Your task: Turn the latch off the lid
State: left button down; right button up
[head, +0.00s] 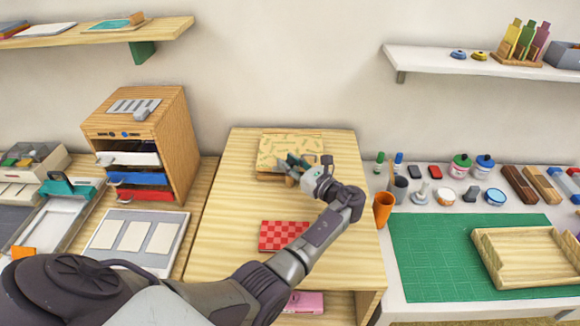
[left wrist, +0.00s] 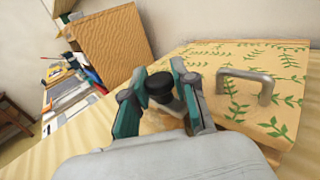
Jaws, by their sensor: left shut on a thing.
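The lid is pale wood with a green leaf print and a grey metal handle (left wrist: 247,83); it lies on a low box at the back of the middle table. The lid (head: 290,146) shows in the head view, and again in the left wrist view (left wrist: 225,58). My left gripper (head: 292,166) is at the lid's front edge. In the left wrist view its teal fingers (left wrist: 159,84) are closed on a black round latch knob (left wrist: 160,87) at the lid's near left corner. The fingers partly hide the latch's lower part. My right gripper is not in view.
A red checked block (head: 283,235) lies on the wooden table (head: 225,215) in front. A wooden drawer cabinet (head: 175,130) stands left. An orange cup (head: 383,208), a green mat (head: 430,275) and a wooden tray (head: 525,292) are right. The table's left part is clear.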

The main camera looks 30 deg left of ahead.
pick_arm(q)
jog(key=shift+r, duration=0.2)
jog(key=c, duration=0.9)
grip_release()
jog(key=shift+f, duration=0.1)
jog(key=v, duration=1.2)
